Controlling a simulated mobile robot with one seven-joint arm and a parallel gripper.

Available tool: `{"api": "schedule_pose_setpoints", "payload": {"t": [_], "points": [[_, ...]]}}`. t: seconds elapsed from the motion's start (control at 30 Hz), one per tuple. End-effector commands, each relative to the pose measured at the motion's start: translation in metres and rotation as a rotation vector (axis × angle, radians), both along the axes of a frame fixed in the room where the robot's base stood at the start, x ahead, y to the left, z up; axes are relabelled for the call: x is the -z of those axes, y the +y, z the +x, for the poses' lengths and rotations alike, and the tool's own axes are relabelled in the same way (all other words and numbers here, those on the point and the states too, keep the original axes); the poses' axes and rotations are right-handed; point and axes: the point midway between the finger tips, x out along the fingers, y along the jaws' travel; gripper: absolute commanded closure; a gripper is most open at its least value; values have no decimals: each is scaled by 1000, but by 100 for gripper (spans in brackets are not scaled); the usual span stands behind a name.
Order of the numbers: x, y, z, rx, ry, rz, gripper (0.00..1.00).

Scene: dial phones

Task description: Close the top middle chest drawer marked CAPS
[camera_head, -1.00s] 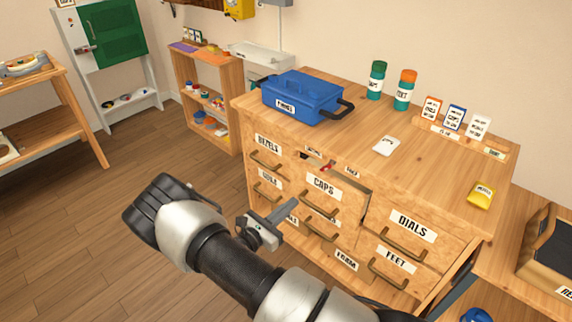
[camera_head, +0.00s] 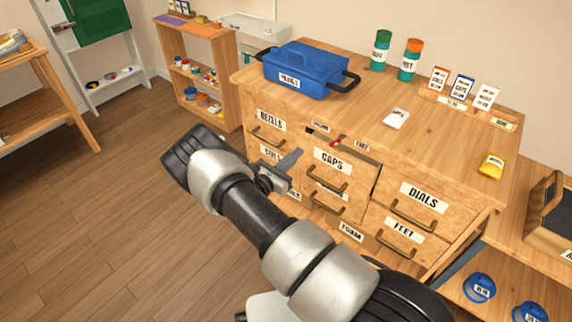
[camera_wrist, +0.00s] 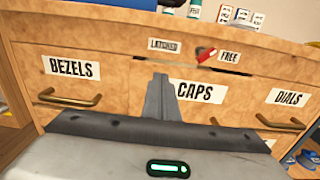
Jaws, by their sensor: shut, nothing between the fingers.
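The CAPS drawer (camera_head: 326,176) is in the top middle of the wooden chest, with a brass handle below its label. Its front stands slightly proud, with a narrow dark gap along its top and right edges. In the wrist view the CAPS drawer (camera_wrist: 233,92) fills the middle. My gripper (camera_head: 294,158) is shut and empty, its fingers pointing at the drawer front left of the label. It also shows in the wrist view (camera_wrist: 161,83). I cannot tell whether the tips touch.
A red lever (camera_wrist: 207,55) sits above the drawer between LATCHED and FREE labels, nearer FREE. The BEZELS drawer (camera_wrist: 70,82) and DIALS drawer (camera_head: 418,200) flank it. A blue toolbox (camera_head: 305,72) stands on the chest top. Open floor lies left.

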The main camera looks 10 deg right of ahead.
Motion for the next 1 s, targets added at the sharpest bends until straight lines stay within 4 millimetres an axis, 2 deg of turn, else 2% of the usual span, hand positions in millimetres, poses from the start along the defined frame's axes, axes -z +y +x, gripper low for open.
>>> {"api": "schedule_pose_setpoints", "payload": {"t": [0.1,0.3,0.83,1.0], "points": [[1,-21,15,3,-1,1,100],[1,-42,31,3,-1,1,100],[0,-49,38,0,0,0,100],[3,-65,50,1,-2,-1,100]]}}
